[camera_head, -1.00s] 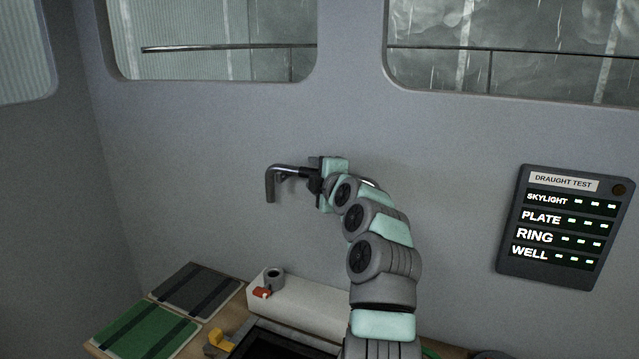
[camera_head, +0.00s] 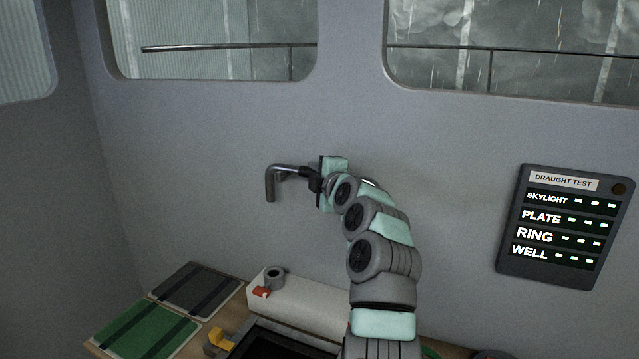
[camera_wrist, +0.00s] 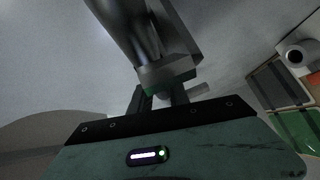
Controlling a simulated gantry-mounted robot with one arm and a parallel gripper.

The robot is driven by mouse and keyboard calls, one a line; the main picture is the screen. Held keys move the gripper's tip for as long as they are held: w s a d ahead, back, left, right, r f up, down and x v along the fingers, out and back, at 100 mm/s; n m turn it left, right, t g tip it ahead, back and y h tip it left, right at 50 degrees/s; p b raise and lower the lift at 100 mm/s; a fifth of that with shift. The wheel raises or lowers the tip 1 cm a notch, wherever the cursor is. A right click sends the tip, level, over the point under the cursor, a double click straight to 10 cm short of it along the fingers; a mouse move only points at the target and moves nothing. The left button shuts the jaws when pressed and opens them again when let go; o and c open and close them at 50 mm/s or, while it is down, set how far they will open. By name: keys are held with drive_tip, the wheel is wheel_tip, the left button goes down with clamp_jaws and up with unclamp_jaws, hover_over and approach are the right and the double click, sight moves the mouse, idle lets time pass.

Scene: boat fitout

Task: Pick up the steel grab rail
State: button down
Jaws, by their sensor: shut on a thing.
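The steel grab rail (camera_head: 285,169) is a dark grey metal bar in front of the grey wall, with its left end bent down. My gripper (camera_head: 312,178) is shut on the rail at its right part, and my arm hides whatever lies beyond. In the wrist view the rail (camera_wrist: 128,30) crosses the top of the picture, above the shut jaws (camera_wrist: 165,85). I cannot tell whether the rail touches the wall.
A bench below carries a green panel (camera_head: 146,331), a grey panel (camera_head: 197,289) and a white ledge (camera_head: 300,304) with a grey roll (camera_head: 274,278) and a small red item (camera_head: 262,292). A draught test board (camera_head: 563,228) hangs at right. Windows are above.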

drive_tip(key=shift+r, duration=0.1)
idle(0.8)
wheel_tip(320, 180, up, 9)
drive_tip(key=shift+s+f+b, duration=0.1)
drive_tip(key=shift+b, duration=0.65)
wheel_tip(320, 180, up, 11)
drive_tip(key=p, duration=0.9)
drive_tip(key=shift+p, duration=0.4)
